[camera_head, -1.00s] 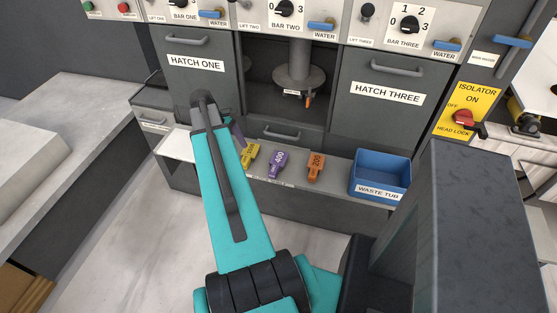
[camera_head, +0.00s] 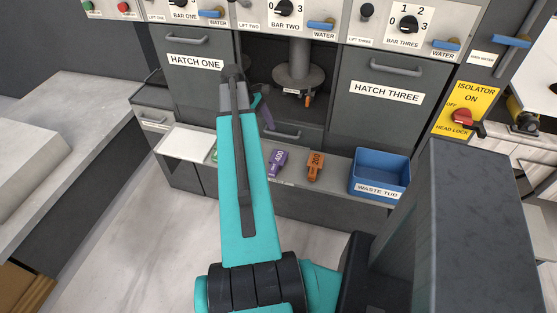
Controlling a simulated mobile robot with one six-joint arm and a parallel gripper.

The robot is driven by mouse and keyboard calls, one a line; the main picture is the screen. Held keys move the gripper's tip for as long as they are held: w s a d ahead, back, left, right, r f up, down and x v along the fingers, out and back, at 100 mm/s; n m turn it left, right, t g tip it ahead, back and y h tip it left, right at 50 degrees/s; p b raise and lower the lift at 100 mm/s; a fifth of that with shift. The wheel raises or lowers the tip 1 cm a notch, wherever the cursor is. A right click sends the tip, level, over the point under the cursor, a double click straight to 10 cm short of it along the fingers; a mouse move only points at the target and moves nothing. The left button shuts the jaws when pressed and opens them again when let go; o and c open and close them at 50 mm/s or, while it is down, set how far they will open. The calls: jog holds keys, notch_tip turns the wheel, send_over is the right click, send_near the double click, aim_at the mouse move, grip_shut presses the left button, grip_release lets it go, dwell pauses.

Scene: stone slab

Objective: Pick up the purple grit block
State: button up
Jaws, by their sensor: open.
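The purple grit block (camera_head: 278,162), marked 400, lies on the grey ledge (camera_head: 340,188) below the middle bay, just right of my teal arm. The orange block (camera_head: 315,166), marked 200, lies to its right. My gripper (camera_head: 267,119) is partly visible beyond my arm, above and slightly left of the purple block and apart from it. It is open, with no object seen in it, but its fingertips are hard to make out. My arm hides the yellow block. A sliver of a green thing (camera_head: 214,155) shows left of the arm.
A blue waste tub (camera_head: 381,173) stands at the ledge's right end. A white tray or board (camera_head: 185,143) lies at the left. Hatch one (camera_head: 195,85) and hatch three (camera_head: 385,115) flank the open bay, where a round grinding head (camera_head: 298,77) hangs above the ledge.

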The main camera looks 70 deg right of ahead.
jog(key=p, duration=0.2)
send_over(277, 161)
jog(key=w, duration=0.2)
jog(key=shift+a+f, duration=0.15)
jog(key=shift+f, duration=3.6)
jog(key=shift+p+x, duration=0.9)
jog(key=shift+x, duration=1.75)
jog(key=shift+w, duration=0.1)
jog(key=c, duration=0.9)
jog(key=shift+r, duration=0.25)
